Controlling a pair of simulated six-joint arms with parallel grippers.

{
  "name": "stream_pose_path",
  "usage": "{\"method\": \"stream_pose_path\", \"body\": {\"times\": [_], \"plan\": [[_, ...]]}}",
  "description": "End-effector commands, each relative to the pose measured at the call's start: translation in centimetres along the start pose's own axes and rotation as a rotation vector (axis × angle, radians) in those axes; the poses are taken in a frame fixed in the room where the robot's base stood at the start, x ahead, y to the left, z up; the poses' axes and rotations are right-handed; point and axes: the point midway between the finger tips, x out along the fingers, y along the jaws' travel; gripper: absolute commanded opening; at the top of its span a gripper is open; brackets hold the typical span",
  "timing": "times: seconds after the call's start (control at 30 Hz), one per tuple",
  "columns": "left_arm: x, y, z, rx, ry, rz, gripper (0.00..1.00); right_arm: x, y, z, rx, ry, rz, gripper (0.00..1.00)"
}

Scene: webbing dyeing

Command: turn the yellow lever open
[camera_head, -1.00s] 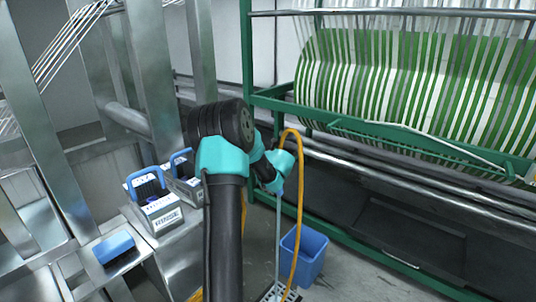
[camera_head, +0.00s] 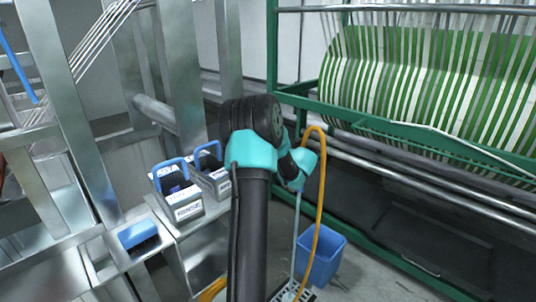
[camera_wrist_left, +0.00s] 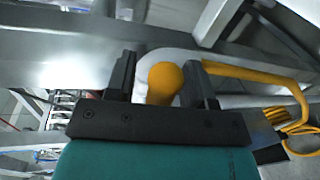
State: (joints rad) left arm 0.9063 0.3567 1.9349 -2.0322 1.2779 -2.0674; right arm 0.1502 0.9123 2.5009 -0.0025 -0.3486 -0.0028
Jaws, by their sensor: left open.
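In the left wrist view my left gripper (camera_wrist_left: 158,62) is open. A rounded yellow end (camera_wrist_left: 164,82), which looks like the yellow lever, shows between its two black fingers. A gap shows beside the right finger; I cannot tell whether the left finger touches it. A pale pipe (camera_wrist_left: 225,100) runs behind. The rest of the lever is hidden by my gripper. In the head view my black and teal arm rises in the middle; its gripper and the lever are not clearly visible there. My right gripper is in neither view.
A yellow hose (camera_head: 321,190) arches beside my arm in the head view and lies coiled in the wrist view (camera_wrist_left: 298,128). A blue bucket (camera_head: 322,262) stands on the floor. Blue-handled boxes (camera_head: 184,208) and a blue block (camera_head: 137,234) are left. A green-framed machine (camera_head: 400,140) is right.

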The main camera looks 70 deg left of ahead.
Motion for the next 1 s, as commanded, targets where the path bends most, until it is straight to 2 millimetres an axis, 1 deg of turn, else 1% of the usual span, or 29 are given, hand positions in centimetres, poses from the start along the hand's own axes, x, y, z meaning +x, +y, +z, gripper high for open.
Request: {"method": "stream_pose_path", "body": {"times": [0.2,0.37,0.57,1.0], "plan": [[-0.1,0.0,0.0,0.000,0.000,0.000,0.48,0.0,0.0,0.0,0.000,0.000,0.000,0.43],[-1.1,0.0,0.0,-0.001,-0.001,-0.001,0.48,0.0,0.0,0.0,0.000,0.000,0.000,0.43],[-4.1,0.1,0.1,-0.001,-0.003,-0.001,0.48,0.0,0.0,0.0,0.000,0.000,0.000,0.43],[-12.5,0.0,0.1,0.000,-0.005,-0.001,0.48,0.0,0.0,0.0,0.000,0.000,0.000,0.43]]}}
